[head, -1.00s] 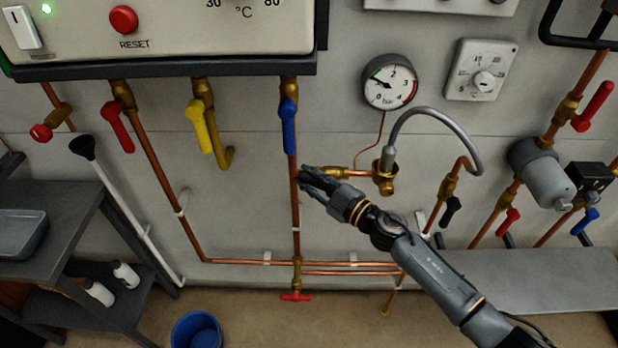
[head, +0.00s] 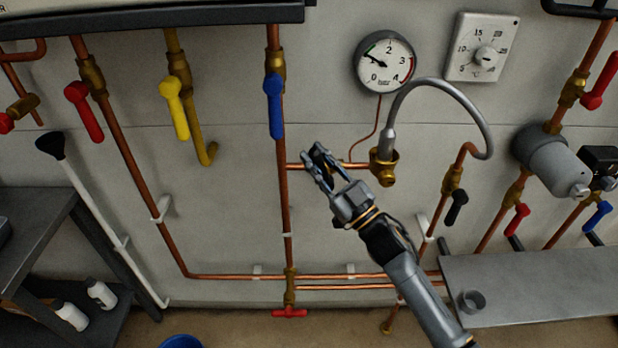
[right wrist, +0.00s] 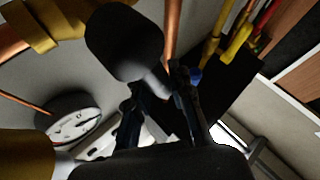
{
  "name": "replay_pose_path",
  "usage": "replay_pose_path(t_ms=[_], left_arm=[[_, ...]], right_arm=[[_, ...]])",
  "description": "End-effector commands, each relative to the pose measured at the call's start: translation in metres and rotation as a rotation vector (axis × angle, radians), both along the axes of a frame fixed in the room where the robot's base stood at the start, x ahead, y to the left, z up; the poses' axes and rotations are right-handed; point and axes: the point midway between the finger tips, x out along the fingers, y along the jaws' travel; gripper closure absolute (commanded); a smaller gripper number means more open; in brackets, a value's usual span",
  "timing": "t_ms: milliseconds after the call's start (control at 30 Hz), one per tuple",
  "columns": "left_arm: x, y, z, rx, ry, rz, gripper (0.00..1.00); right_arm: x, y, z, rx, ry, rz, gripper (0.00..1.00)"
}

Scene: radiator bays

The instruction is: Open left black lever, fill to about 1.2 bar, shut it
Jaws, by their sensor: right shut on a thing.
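The left black lever (right wrist: 125,43) shows large in the right wrist view, at the tips of my right gripper's fingers. In the head view my right gripper (head: 320,165) covers the lever and most of its brass valve, on the short copper branch left of the braided hose. The fingers are shut on the lever and point up. The lever's exact angle is hidden in the head view. The pressure gauge (head: 386,62) has its needle up and left, near 1 bar. A second black lever (head: 456,207) hangs below the hose's right end. My left gripper is not in view.
A blue lever (head: 275,105) hangs on the pipe up and left of my gripper. Yellow (head: 174,108) and red (head: 84,110) levers hang further left. The grey braided hose (head: 440,84) arches close to the right. A bench (head: 560,285) stands lower right.

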Motion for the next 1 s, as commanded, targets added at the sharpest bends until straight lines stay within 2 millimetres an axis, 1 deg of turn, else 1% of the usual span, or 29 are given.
replay_pose_path(t_ms=[33, 100, 400, 633, 1000], left_arm=[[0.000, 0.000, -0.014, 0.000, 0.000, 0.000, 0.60], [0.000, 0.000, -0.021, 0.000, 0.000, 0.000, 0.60], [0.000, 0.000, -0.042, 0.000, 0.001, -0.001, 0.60], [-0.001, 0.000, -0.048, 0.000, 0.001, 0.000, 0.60], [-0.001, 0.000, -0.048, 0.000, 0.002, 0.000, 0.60]], right_arm=[[0.000, -0.003, -0.007, 0.043, 0.003, -0.001, 1.00], [0.000, -0.006, -0.005, 0.097, 0.002, 0.000, 1.00], [0.000, -0.018, 0.000, 0.263, 0.003, 0.001, 1.00], [0.000, -0.022, 0.001, 0.318, 0.003, 0.000, 1.00], [0.000, -0.023, 0.002, 0.331, 0.004, 0.001, 1.00]])
